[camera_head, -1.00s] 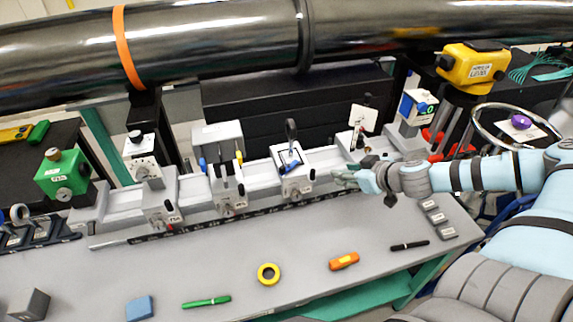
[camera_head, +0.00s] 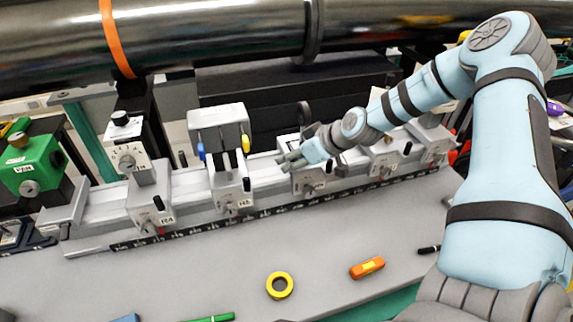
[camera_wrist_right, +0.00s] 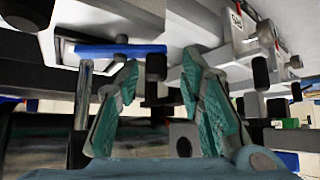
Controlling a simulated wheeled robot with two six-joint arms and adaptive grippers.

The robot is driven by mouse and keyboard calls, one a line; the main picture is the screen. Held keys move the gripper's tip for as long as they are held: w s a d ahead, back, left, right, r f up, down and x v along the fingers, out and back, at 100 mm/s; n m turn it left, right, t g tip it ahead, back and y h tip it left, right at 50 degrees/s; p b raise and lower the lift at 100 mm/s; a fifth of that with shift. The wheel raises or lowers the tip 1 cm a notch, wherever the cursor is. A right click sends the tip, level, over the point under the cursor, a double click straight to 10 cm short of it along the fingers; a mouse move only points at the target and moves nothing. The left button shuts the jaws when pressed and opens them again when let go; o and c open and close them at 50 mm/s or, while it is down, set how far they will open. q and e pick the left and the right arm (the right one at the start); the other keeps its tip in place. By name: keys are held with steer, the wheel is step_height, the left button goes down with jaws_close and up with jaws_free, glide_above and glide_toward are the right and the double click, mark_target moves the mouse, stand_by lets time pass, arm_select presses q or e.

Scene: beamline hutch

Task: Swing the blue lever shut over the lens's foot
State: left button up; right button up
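The lens (camera_head: 304,111), a dark ring, stands on a carriage on the white rail in the head view. Its foot is hidden behind my right gripper. The blue lever (camera_wrist_right: 120,50) shows in the right wrist view as a blue bar lying crosswise, just above and beyond the left-hand finger; I cannot tell whether they touch. In the head view the lever is mostly hidden behind the gripper. My right gripper (camera_head: 290,161) is at the lens's carriage, on its left side. My left gripper is not in view.
A carriage (camera_head: 231,190) with blue and yellow parts stands left of the gripper, and another carriage (camera_head: 385,160) stands to the right. A thick dark pipe (camera_head: 220,38) crosses above. A yellow ring (camera_head: 280,285) and an orange tool (camera_head: 367,268) lie on the open bench front.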

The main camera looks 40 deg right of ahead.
steer(key=shift+s+d+r, duration=0.15)
steer(key=shift+s+r, duration=0.1)
steer(key=shift+s, duration=0.15)
steer(key=shift+s+d+r, duration=0.1)
steer(key=shift+s+d, duration=0.05)
steer(key=shift+s, duration=0.05)
steer(key=shift+c, duration=0.6)
steer(key=c, duration=0.3)
jaws_close()
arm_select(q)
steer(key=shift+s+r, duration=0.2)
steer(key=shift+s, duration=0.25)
